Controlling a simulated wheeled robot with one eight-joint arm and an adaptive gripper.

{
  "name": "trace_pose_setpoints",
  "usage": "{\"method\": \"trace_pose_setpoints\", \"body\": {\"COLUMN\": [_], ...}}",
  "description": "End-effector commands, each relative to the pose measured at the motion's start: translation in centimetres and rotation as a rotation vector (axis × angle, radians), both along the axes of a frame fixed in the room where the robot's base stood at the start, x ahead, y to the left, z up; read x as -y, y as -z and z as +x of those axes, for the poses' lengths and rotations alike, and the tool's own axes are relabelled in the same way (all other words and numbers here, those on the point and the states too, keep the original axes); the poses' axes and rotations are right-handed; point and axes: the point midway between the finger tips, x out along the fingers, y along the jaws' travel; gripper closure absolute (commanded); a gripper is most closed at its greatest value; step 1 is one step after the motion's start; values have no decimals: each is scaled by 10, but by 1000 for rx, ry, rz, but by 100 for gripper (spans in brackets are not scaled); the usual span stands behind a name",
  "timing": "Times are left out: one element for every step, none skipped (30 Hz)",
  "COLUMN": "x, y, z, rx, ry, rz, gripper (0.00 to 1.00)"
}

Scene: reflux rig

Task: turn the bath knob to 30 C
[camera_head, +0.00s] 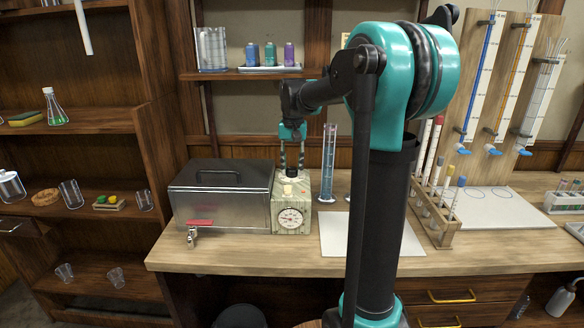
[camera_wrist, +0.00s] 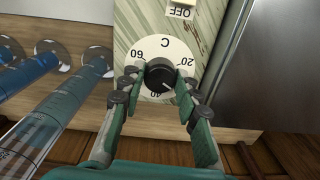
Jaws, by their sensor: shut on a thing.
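The bath knob (camera_wrist: 160,75) is a round black knob on a white dial (camera_wrist: 147,50) marked C, 20, 40 and 60, seen upside down in the wrist view. A small pale mark on the knob appears to point between 40 and 20; its exact reading is hard to tell. My gripper (camera_wrist: 158,84) has a finger on each side of the knob and is shut on it. In the head view my gripper (camera_head: 291,170) reaches down onto the top of the control box (camera_head: 304,212) beside the metal bath (camera_head: 222,200). The fingers hide part of the dial there.
An OFF switch (camera_wrist: 183,9) sits on the box near the dial. A glass cylinder with blue liquid (camera_head: 328,165) stands close on the right. A test-tube rack (camera_head: 432,215) stands farther right, beyond a white mat (camera_head: 335,235).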

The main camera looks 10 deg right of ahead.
Motion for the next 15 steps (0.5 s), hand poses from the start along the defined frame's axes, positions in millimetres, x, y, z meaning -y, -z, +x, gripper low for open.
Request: {"method": "trace_pose_setpoints", "body": {"x": [0, 0, 0, 0, 0, 0, 0, 0, 0, 0, 0, 0, 0, 0, 0], "y": [0, 0, 0, 0, 0, 0, 0, 0, 0, 0, 0, 0, 0, 0, -2], "z": [0, 0, 0, 0, 0, 0, 0, 0, 0, 0, 0, 0, 0, 0, 0], "rx": [1, 1, 0, 0, 0, 0, 0, 0, 0, 0, 0, 0, 0, 0, 0], "ry": [0, 0, 0, 0, 0, 0, -1, -1, -1, -1, -1, -1, -1, -1, -1], "rz": [0, 0, 0, 0, 0, 0, 0, 0, 0, 0, 0, 0, 0, 0, 0], "gripper": [66, 62, 57, 53, 50, 47, 47, 47, 47, 47, 47, 47, 47, 47, 47]}}
